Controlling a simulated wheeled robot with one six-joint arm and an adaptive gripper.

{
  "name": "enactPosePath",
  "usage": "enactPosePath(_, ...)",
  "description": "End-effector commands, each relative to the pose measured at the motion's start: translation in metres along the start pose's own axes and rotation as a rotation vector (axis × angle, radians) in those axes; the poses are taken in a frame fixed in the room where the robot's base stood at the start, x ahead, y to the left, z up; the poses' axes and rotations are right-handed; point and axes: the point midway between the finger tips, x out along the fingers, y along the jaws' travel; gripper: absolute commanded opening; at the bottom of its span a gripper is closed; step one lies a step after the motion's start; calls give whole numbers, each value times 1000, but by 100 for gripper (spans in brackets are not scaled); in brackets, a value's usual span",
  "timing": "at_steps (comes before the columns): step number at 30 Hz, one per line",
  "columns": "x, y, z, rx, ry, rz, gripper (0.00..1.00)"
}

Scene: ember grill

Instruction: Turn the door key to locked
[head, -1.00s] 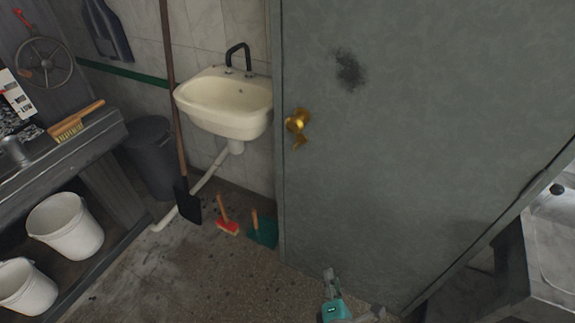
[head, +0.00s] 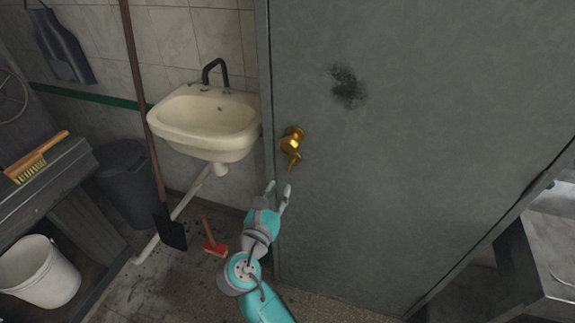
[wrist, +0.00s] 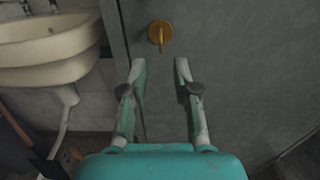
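The grey-green door (head: 400,150) fills the right of the head view. A round brass knob (head: 292,138) sits near its left edge, and a brass key (head: 293,158) shows just below the knob. In the wrist view a brass piece (wrist: 159,34) with a part hanging down is on the door, ahead of the fingers; I cannot tell knob from key there. My gripper (head: 278,190) is below the key, apart from it, with its fingers pointing up toward it. In the wrist view my gripper (wrist: 160,75) is open, with nothing between its fingers.
A cream sink (head: 207,122) with a black tap is left of the door. A shovel (head: 170,228) leans there, beside a dark bin (head: 125,182). A red brush (head: 213,240) is on the floor. A metal counter (head: 550,250) stands at the right.

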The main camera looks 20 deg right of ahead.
Motion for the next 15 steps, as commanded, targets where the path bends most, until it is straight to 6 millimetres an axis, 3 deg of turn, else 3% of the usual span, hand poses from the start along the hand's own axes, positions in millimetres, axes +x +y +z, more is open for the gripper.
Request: enactPosePath(15,83,-1,0,4,0,-1,30)
